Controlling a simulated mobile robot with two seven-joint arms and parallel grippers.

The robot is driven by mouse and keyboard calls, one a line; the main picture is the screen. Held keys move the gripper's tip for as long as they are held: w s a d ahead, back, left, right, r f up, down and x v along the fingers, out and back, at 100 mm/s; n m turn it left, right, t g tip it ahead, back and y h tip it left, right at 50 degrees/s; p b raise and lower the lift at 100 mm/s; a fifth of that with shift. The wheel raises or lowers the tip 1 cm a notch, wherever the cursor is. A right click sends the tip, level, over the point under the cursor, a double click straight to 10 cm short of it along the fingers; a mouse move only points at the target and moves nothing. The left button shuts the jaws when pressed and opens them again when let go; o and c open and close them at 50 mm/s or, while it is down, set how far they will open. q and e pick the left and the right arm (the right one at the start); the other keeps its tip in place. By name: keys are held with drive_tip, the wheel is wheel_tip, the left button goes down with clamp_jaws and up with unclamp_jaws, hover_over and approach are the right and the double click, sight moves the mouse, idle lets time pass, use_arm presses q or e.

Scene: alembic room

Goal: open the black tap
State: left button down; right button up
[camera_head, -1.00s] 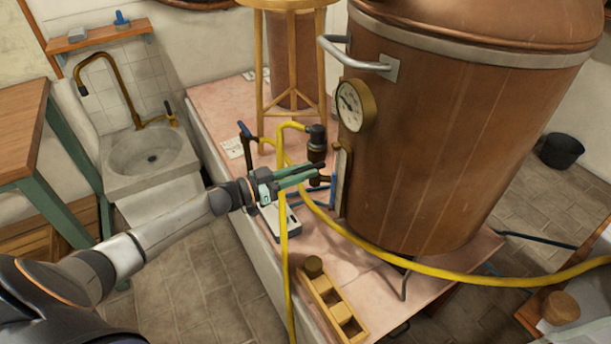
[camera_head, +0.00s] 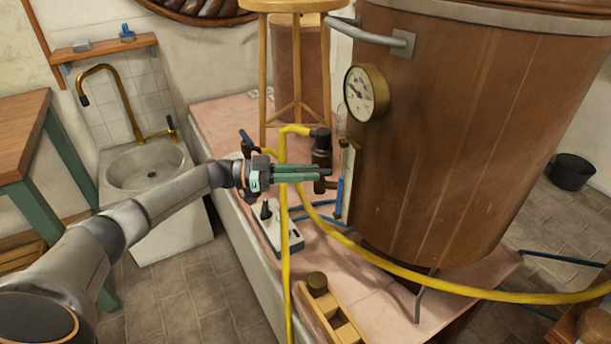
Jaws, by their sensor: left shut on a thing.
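The black tap (camera_head: 321,148) is a dark fitting on brass pipework at the front left of the big copper vessel (camera_head: 440,150). A yellow hose joins it near its top. My left gripper (camera_head: 324,172), with green fingers, reaches in from the left at the tap's lower part. Its fingers lie close together and level, shut on a small dark part of the tap. The fingers cover most of what they hold, so the handle's position cannot be told. My right gripper is not in view.
A blue lever (camera_head: 339,197) hangs right of the fingers. A white box with a dark knob (camera_head: 278,232) and a wooden rack (camera_head: 327,306) stand on the pink platform (camera_head: 375,290). A sink (camera_head: 147,166) is left.

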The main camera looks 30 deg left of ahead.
use_arm(q)
drive_tip(key=shift+d, duration=0.1)
drive_tip(key=c, duration=1)
unclamp_jaws()
drive_tip(key=shift+c, duration=0.2)
drive_tip(key=b+v, duration=0.1)
drive_tip(key=v, duration=1.1)
drive_tip(key=shift+a, duration=0.25)
